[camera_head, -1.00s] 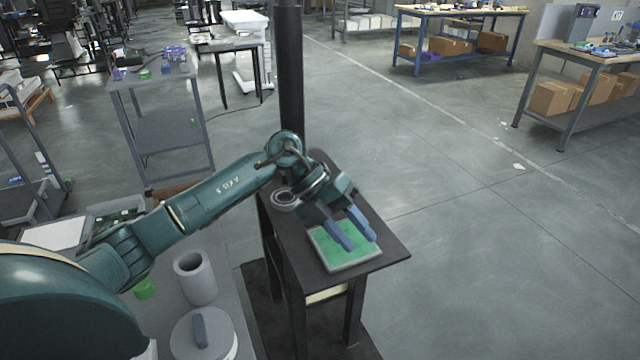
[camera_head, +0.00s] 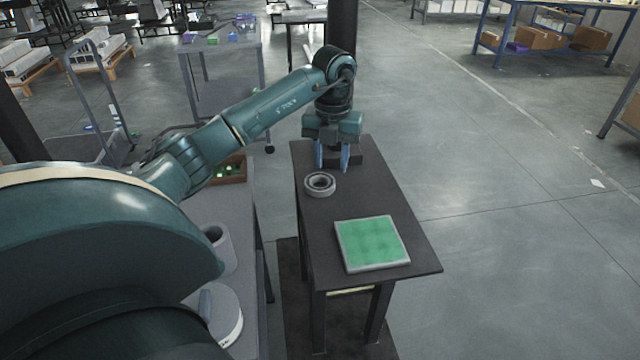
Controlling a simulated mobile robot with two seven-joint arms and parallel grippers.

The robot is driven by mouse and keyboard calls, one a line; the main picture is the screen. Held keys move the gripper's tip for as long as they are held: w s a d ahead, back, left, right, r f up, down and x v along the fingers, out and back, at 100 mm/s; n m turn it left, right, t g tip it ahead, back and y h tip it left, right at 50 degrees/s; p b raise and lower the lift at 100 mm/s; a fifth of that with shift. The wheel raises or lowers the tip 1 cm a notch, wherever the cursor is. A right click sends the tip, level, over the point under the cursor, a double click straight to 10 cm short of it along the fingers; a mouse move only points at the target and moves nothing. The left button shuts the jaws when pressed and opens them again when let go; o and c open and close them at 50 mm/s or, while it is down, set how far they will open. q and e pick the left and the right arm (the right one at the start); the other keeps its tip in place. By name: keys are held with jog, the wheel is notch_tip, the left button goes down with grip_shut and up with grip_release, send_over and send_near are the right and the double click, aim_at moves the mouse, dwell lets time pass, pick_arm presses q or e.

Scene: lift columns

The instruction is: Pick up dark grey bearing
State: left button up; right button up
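A grey ring-shaped bearing (camera_head: 320,191) lies flat on the dark table (camera_head: 392,195), near its left edge. Its centre hole looks dark. My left gripper (camera_head: 332,164) points down just behind the bearing, over the far end of the table. Its two blue fingers are apart. I see nothing clearly held between them, though the space there is dark. The fingertips appear close to the bearing's far side; whether they touch it I cannot tell. My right gripper is not in view.
A green-topped tray (camera_head: 344,257) lies nearer on the same table. A dark post (camera_head: 341,30) stands behind. A grey bench on the left holds a grey cylinder (camera_head: 228,252) and a round lidded container (camera_head: 229,318).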

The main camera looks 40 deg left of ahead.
aim_at(331, 183)
pick_arm(q)
jog(key=shift+f, duration=2.7)
grip_shut()
